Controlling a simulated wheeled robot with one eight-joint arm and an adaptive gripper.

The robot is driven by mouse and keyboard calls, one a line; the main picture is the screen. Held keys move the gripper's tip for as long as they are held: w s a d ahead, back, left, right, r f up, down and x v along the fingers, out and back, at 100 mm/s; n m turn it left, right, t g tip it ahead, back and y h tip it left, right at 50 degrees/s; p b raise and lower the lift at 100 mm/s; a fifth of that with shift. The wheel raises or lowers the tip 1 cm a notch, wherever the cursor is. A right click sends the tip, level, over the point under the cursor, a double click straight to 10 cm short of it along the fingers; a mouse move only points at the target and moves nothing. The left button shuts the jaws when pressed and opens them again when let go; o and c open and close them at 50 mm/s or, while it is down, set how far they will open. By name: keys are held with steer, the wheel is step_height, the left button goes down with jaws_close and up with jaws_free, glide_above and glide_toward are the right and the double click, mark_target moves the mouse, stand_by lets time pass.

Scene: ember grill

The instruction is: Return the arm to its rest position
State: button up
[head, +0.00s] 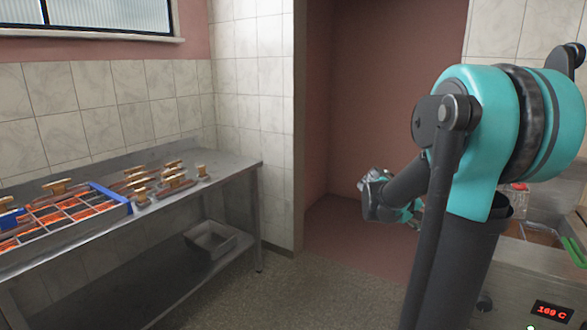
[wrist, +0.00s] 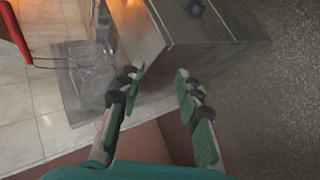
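My gripper (wrist: 159,76) is open in the wrist view. Its two fingers with green pads stand apart, and nothing is between them. Past the fingertips lies the edge of a steel unit, with the floor to the right. In the head view my teal and dark grey arm fills the right side. Its upper part stands high and its far end reaches down in front of the reddish recess, partly hidden behind my own links.
A steel unit with a red display (head: 552,311) stands at right. A clear container (wrist: 92,65) shows in the wrist view. The middle floor (head: 285,290) is free.

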steer(key=s+a+f+t+y, duration=0.1)
steer(key=s+a+f+y, duration=0.4)
steer(key=a, duration=0.6)
steer(key=s+a+f+t+y, duration=0.2)
steer(key=s+a+f+y, duration=0.3)
steer(key=s+a+f, duration=0.5)
steer(key=shift+a+f+y, duration=0.4)
steer(key=shift+a+f, duration=0.3)
steer(key=shift+f, duration=0.1)
steer(key=shift+s+d, duration=0.1)
